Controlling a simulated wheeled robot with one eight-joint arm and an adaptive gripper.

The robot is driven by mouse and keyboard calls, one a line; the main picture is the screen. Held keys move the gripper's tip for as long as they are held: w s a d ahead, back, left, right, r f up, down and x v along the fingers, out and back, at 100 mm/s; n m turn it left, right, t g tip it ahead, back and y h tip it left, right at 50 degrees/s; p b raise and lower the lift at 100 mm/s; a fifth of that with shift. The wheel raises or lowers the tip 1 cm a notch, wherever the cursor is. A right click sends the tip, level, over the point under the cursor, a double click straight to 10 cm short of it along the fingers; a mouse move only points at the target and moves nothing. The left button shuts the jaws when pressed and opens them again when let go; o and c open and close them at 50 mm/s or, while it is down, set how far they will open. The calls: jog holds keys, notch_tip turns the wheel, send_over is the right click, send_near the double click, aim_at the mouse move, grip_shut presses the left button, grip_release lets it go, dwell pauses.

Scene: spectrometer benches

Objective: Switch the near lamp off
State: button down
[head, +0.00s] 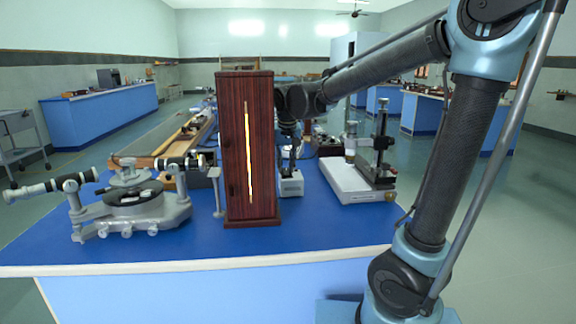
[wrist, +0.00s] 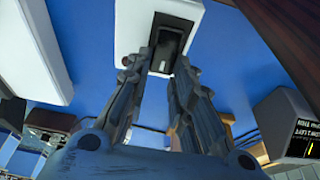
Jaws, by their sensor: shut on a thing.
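The near lamp is a tall dark-red wooden housing (head: 248,150) at the front of the blue bench, with a bright, lit vertical slit facing me. Behind its right edge stands a small white switch box (head: 290,186); the wrist view shows its white case (wrist: 200,22) with a black rocker switch (wrist: 170,36). My gripper (wrist: 161,62) reaches down over this box, its two fingertips at the near end of the black switch, one on either side. They are closed on the switch part, though a gap shows between the fingers.
A spectrometer (head: 130,205) with telescope tubes stands left of the housing. A white-based instrument with a dark upright post (head: 352,183) stands to the right. The wrist view shows a dark box with white lettering (wrist: 284,122) at right. Bare blue bench top lies in front.

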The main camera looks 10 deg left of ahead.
aim_at(288, 173)
jog(key=shift+d, duration=0.15)
jog(key=c, duration=1.4)
grip_release()
jog(key=v, duration=1.1)
jog(key=shift+r, duration=0.45)
